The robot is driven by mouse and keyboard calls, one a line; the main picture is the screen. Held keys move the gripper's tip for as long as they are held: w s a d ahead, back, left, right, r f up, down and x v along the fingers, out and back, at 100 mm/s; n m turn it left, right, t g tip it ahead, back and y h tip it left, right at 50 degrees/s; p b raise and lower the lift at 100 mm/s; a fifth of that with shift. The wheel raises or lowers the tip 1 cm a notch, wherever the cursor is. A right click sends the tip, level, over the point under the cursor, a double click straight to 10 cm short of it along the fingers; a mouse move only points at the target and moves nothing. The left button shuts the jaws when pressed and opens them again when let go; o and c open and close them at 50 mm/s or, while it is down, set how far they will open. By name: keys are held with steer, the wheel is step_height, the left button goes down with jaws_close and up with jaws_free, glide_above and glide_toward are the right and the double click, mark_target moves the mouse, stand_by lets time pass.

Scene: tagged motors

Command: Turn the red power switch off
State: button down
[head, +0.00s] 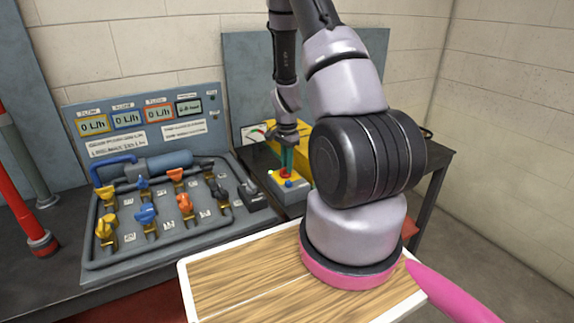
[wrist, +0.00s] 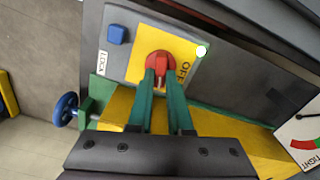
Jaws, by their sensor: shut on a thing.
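The red power switch (wrist: 158,66) is a red knob on a yellow plate (wrist: 183,60) lettered "OFF", seen in the wrist view. My gripper (wrist: 157,74) has green fingers, and their tips are closed on the sides of the red knob. In the head view the gripper (head: 287,168) points down onto the small switch box, and the red knob (head: 284,174) shows just below its fingertips. The knob's exact angle is partly hidden by the fingers.
A blue button (wrist: 117,34) by a "LOCK" label and a white button (wrist: 202,51) sit close to the knob. A yellow case (head: 322,130) and a dial gauge (head: 254,133) stand behind. A valve panel (head: 238,222) with several coloured handles is at left.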

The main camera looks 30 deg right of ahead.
steer(key=n, duration=0.7)
steer(key=shift+w+a, duration=0.15)
steer(key=n, duration=0.4)
steer(key=shift+a+n, duration=0.1)
steer(key=shift+n, duration=0.2)
steer(key=shift+w+a+n, duration=0.1)
steer(key=shift+n, duration=1.6)
steer(key=c, duration=0.8)
jaws_free()
steer(key=shift+c, duration=0.2)
step_height(320, 180, up, 11)
